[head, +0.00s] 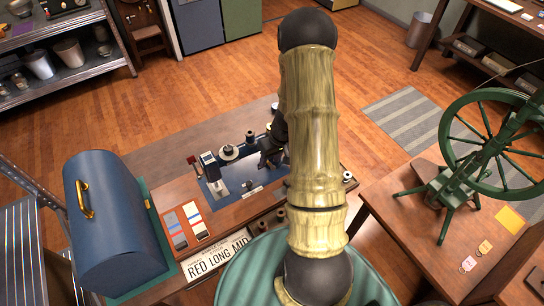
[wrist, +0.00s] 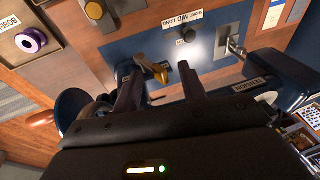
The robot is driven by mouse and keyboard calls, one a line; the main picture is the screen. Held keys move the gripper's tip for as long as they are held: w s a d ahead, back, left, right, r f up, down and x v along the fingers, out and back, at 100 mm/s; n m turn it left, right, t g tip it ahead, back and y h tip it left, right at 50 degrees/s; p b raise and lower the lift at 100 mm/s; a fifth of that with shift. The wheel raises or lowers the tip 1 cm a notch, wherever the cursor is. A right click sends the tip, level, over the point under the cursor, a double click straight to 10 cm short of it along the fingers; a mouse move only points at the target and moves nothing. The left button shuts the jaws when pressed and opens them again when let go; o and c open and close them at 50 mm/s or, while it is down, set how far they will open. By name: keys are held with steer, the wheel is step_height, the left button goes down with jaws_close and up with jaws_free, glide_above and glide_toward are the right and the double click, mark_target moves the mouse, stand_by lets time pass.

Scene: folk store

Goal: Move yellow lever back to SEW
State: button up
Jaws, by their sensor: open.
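The yellow lever (wrist: 154,68) shows in the wrist view as a small brass-yellow arm in front of a blue panel (wrist: 225,47). My gripper (wrist: 160,80) is open, with one dark finger on each side below the lever. The lever's yellow end lies near the gap between the fingertips; I cannot tell whether either finger touches it. No SEW label is readable. In the head view, my gripper (head: 268,152) is small and dark, over the sewing machine's blue bed (head: 235,178) and partly hidden by my arm. The lever cannot be made out there.
In the head view, a blue case (head: 115,225) stands left and a spinning wheel (head: 490,150) right.

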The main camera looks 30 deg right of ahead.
steer(key=shift+a+f+b, duration=0.1)
steer(key=shift+f+b, duration=0.2)
steer(key=shift+b, duration=0.3)
stand_by(0.3)
steer(key=shift+d+r, duration=0.15)
steer(key=shift+d, duration=0.35)
steer(key=shift+w+d, duration=0.1)
steer(key=shift+d, duration=0.05)
steer(key=shift+d, duration=0.45)
steer(key=shift+d+b, duration=0.3)
steer(key=shift+d, duration=0.25)
